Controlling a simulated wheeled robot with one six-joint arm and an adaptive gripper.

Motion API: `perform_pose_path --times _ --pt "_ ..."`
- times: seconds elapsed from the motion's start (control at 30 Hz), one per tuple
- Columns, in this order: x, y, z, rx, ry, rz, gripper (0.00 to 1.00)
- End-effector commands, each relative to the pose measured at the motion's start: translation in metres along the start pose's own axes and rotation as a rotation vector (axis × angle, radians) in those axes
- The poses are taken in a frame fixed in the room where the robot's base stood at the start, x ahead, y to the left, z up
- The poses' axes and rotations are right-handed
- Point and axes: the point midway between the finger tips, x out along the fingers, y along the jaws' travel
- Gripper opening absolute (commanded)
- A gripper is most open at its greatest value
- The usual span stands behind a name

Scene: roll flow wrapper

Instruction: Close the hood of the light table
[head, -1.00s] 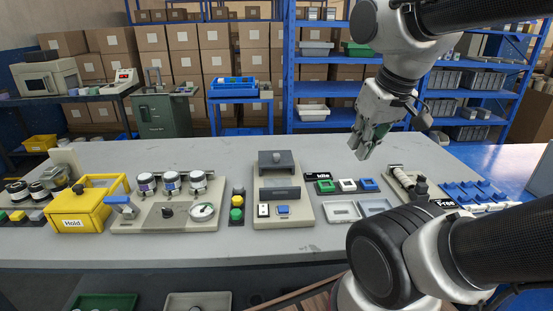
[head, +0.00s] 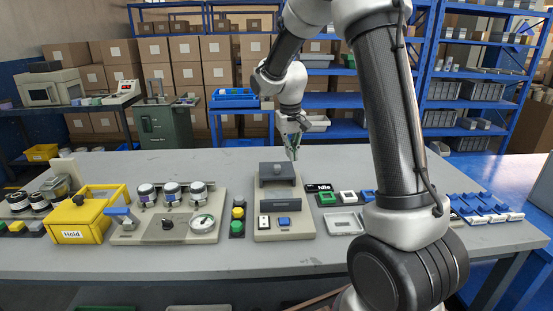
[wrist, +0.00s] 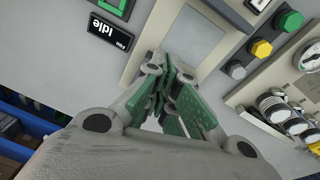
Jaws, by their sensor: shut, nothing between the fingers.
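The unit that I take for the light table is a beige base (head: 263,230) at the middle of the bench. A dark grey block with a round knob, which looks like its hood (head: 278,174), sits at its back. Its front has a dark bar, a white switch and a blue button. In the wrist view the beige base (wrist: 133,68) frames a pale grey panel, partly hidden by my fingers. My gripper (head: 293,154) is shut and empty, pointing down, and appears just above and right of the hood in the head view. Its green-padded fingers (wrist: 172,85) fill the wrist view's middle.
A black "Idle" sign (head: 319,188) and small coloured buttons stand right of the unit. Green and yellow buttons (head: 238,214) and a beige gauge panel (head: 150,236) with several jars stand left. A yellow "Hold" box (head: 78,222) is farther left. The bench behind is clear.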

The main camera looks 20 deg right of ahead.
Motion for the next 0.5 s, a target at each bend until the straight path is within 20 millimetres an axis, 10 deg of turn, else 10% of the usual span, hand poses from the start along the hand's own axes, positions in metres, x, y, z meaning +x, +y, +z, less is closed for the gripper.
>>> perform_pose_path --times 0.1,0.2,0.5 --pt "0.021 -0.009 -0.062 0.066 0.073 0.005 0.0" --pt "0.0 -0.011 -0.109 0.141 0.187 -0.011 0.0" --pt "0.007 -0.013 -0.128 0.24 0.239 -0.032 0.0"
